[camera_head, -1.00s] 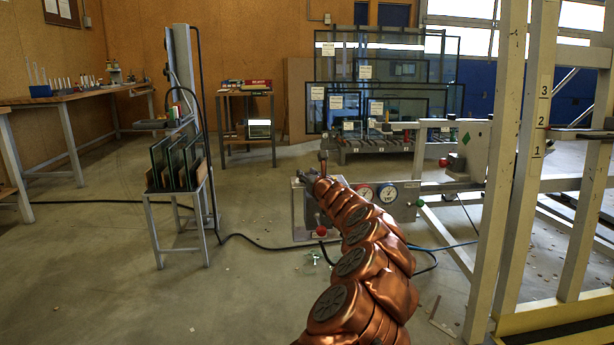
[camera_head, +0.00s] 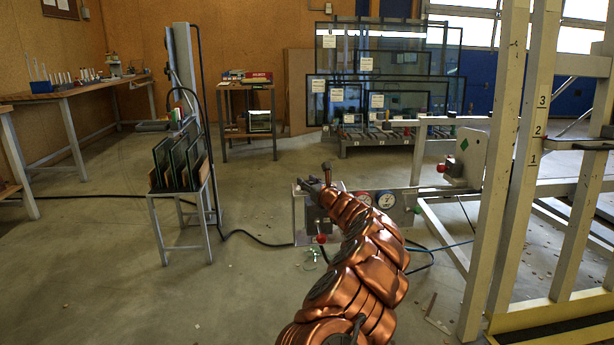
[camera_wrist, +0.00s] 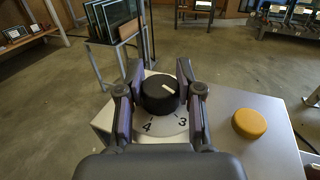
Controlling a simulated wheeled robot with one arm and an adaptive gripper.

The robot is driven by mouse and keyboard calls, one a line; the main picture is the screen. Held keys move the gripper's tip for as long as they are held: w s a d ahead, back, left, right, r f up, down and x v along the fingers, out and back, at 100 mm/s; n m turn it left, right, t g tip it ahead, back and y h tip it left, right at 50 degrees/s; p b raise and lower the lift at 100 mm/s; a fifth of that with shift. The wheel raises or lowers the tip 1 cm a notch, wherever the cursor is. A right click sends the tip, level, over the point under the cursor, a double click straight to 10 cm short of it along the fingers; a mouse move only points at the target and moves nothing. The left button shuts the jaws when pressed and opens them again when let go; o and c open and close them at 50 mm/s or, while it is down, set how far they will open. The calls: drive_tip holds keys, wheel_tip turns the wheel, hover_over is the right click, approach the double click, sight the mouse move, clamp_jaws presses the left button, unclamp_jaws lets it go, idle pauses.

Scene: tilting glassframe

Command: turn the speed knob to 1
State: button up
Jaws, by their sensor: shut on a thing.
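The speed knob (camera_wrist: 160,94) is a round black knob with a white pointer mark, seen in the wrist view on a pale dial. The numbers 4 and 3 show on the dial's near side; the rest of the dial is hidden by the knob and my fingers. The pointer mark slants toward the right in the picture. My gripper (camera_wrist: 161,84) is shut on the knob, one finger on each side. In the head view my gripper (camera_head: 317,182) is at the grey control box (camera_head: 302,228), and the knob cannot be made out there.
A yellow-orange button (camera_wrist: 249,123) sits right of the knob on the box. Two gauges (camera_head: 386,200) and a red knob (camera_head: 320,238) are close by. A glass rack (camera_head: 178,190) stands left, a white frame (camera_head: 520,160) right. Hoses cross the floor.

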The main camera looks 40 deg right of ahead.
drive_tip(key=shift+f, duration=0.1)
drive_tip(key=o, duration=1.2)
drive_tip(key=shift+s, duration=0.1)
drive_tip(key=shift+v, duration=6)
